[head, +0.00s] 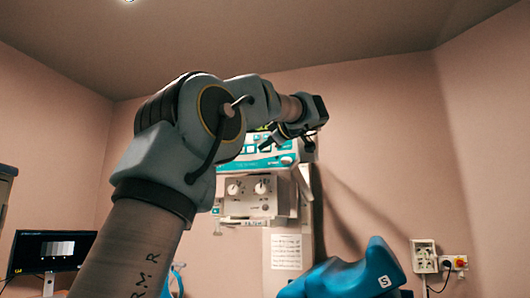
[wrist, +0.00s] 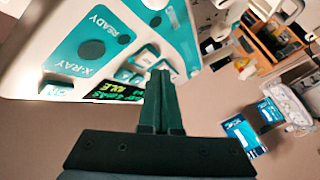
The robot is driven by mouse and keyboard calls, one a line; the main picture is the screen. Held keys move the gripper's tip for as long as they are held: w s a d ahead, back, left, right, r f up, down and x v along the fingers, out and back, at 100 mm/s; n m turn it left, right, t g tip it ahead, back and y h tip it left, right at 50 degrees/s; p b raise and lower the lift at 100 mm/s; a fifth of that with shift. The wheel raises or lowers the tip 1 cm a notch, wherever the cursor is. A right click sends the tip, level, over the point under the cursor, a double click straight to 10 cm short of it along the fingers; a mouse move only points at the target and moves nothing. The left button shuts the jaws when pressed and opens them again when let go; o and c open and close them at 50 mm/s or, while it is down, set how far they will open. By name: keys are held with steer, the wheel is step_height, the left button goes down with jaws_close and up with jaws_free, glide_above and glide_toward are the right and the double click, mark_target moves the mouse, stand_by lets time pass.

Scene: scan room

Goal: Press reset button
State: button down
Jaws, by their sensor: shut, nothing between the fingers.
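The white and teal control panel (head: 272,160) is mounted on the wall unit, partly hidden behind my arm in the head view. In the wrist view the panel (wrist: 65,18) fills the upper left. It carries "READY" and "X-RAY" lettering, a dark round button (wrist: 92,48) and a small green-lit display (wrist: 118,92). Small teal buttons (wrist: 125,76) sit beside the display. No button labelled reset can be read. My gripper (wrist: 161,74) is shut and empty. Its fingertips overlap the panel's teal edge near the small buttons; I cannot tell whether they touch.
Below the panel is a grey box with two knobs (head: 248,188). A blue padded object (head: 345,278) stands at the lower right of the head view, near wall sockets (head: 424,256). A monitor (head: 48,250) is at the left. The wrist view also shows wooden shelves (wrist: 262,42).

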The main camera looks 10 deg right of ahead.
steer(key=shift+s, duration=0.15)
steer(key=s+b, duration=0.1)
steer(key=s+a+b, duration=0.1)
steer(key=b, duration=0.1)
steer(key=s+a+b, duration=0.1)
steer(key=s, duration=0.1)
steer(key=shift+s+a, duration=0.1)
steer(key=shift+a, duration=0.15)
stand_by(0.9)
